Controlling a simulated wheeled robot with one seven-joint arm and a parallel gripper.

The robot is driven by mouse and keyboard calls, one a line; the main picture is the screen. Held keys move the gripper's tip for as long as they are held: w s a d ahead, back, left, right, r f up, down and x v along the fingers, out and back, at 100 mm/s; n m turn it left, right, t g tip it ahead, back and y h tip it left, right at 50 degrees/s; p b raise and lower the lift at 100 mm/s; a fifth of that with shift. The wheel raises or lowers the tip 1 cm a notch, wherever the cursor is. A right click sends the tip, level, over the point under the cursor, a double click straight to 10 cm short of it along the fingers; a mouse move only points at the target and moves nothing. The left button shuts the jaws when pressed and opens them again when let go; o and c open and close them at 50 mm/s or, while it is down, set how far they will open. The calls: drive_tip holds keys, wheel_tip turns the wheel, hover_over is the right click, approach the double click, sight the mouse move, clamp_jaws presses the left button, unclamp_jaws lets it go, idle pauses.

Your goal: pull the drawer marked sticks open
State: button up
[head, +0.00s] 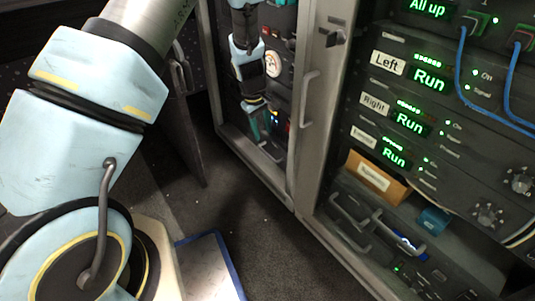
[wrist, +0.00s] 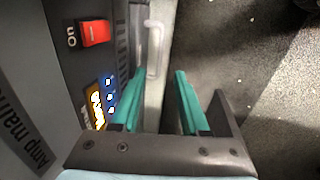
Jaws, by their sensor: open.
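I cannot read the word sticks in either view, so I cannot pick out that drawer. In the head view, drawer-like fronts with bar handles (head: 370,222) show low in the right-hand rack, with no legible label. My gripper (head: 257,122) hangs fingers-down at the left-hand rack, well left of those handles. In the wrist view my gripper (wrist: 160,72) has its two teal fingers apart with nothing held between them. A pale bar handle (wrist: 154,48) on a grey upright shows beyond the fingertips; I cannot tell how far off it is.
A red On switch (wrist: 96,32) and an Amp mains panel (wrist: 30,135) lie left of my fingers. A labelled tan box (head: 375,180) and a blue item (head: 433,220) sit above the handles. Blue cables (head: 462,75) hang at right.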

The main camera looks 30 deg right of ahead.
sight(268, 154)
drive_tip(key=f+b, duration=0.1)
drive_tip(key=f, duration=0.2)
drive_tip(key=d+f+b, duration=0.1)
drive_tip(key=f+b, duration=0.1)
drive_tip(key=f, duration=0.1)
drive_tip(key=d+f+b, duration=0.1)
drive_tip(key=f, duration=0.3)
drive_tip(key=shift+w+b, duration=0.2)
drive_tip(key=shift+b, duration=0.1)
drive_tip(key=shift+a, duration=0.1)
clamp_jaws()
idle(0.9)
